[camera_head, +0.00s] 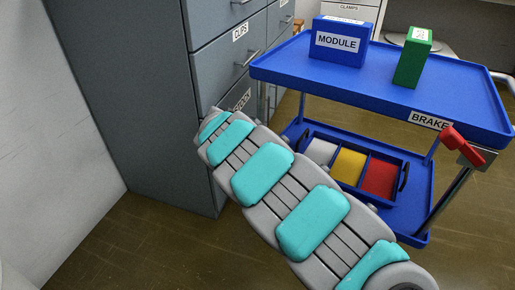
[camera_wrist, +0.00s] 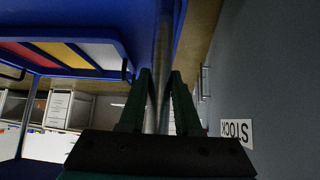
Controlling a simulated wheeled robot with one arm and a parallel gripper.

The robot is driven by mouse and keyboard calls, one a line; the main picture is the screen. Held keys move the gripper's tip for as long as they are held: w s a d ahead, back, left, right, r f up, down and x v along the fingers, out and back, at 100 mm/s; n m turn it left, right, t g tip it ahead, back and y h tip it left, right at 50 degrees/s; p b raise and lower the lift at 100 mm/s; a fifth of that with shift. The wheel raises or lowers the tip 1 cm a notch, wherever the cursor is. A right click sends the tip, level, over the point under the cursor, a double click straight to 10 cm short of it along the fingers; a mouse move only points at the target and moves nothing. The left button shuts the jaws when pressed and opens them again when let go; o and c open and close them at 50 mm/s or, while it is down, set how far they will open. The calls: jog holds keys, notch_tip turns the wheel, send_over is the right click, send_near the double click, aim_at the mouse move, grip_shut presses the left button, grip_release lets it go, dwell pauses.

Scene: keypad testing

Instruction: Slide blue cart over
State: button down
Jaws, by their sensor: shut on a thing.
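The blue cart (camera_head: 465,95) stands right of centre in the head view, with a top shelf and a lower shelf on metal posts. A red brake lever (camera_head: 463,147) sits at its near right corner, by a BRAKE label (camera_head: 431,120). In the wrist view, which is upside down, my gripper (camera_wrist: 160,77) is shut on a metal post (camera_wrist: 163,45) of the cart, beside the cart's blue shelf (camera_wrist: 85,10). In the head view my own arm covers the cart's left side, and my gripper is hidden.
A blue MODULE box (camera_head: 340,43) and a green box (camera_head: 412,60) stand on the top shelf. A tray (camera_head: 335,141) with white, yellow and red sections is on the lower shelf. A grey drawer cabinet (camera_head: 150,100) stands close on the left. Floor is open at the right front.

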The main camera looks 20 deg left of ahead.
jog(key=shift+w, duration=0.1)
jog(key=c, duration=0.5)
grip_release()
jog(key=shift+r, duration=0.1)
jog(key=p+v, duration=0.1)
jog(key=v, duration=0.6)
jog(key=shift+s+a+r, duration=0.1)
jog(key=shift+s+r, duration=0.1)
jog(key=shift+s, duration=0.1)
